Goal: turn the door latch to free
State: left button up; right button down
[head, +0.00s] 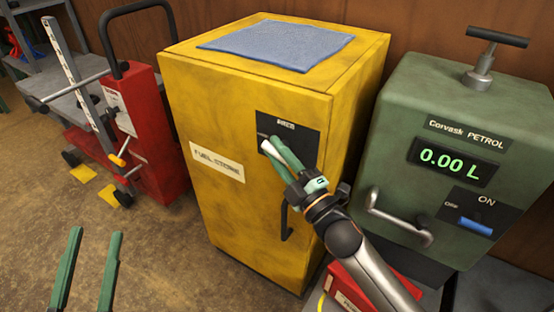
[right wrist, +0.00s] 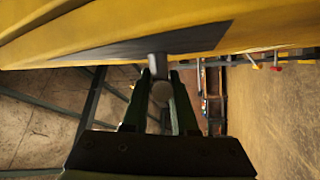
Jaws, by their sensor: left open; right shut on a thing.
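The yellow fuel storage cabinet (head: 205,125) stands upright in the middle of the head view, its door closed. A black plate (head: 301,141) on the upper right of the door carries the latch. The latch (head: 267,147) is a small light-grey piece, mostly hidden by my right gripper (head: 270,146). In the right wrist view its grey stem and round end (right wrist: 157,67) sit between the dark fingers. My right gripper is shut on the latch. I cannot read the plate's marking. My left gripper (head: 96,233) is open and empty at the lower left, over the floor.
A black door handle (head: 285,218) sits below the plate. A blue cloth (head: 277,45) lies on the cabinet top. The green petrol pump (head: 466,110) stands close on the right, a red lift machine (head: 158,145) on the left. The floor (head: 140,260) at front left is clear.

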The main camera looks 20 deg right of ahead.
jog(key=shift+f+m+t+b, duration=0.35)
jog(key=shift+t+b, duration=0.15)
jog(key=shift+b, duration=0.5)
jog(key=t+b, duration=0.1)
jog(key=b, duration=0.2)
jog(key=shift+r+m, duration=0.1)
jog(key=shift+m, duration=0.25)
pick_arm(q)
jog(key=s+m+h, duration=0.1)
jog(key=h, duration=0.1)
jog(key=s+r+m+h, duration=0.1)
jog(key=s+h, duration=0.1)
jog(key=s+d+r+m+h, duration=0.1)
jog(key=s+h, duration=0.1)
jog(key=shift+d+r+m+t+b, duration=0.1)
jog(key=shift+r+m+t+b, duration=0.1)
jog(key=shift+m+t+b, duration=0.15)
pick_arm(e)
jog(key=shift+r+t, duration=0.1)
jog(key=shift+t, duration=0.2)
pick_arm(q)
jog(key=shift+f, duration=0.1)
pick_arm(e)
jog(key=c, duration=0.7)
grip_release()
jog(key=shift+r, duration=0.1)
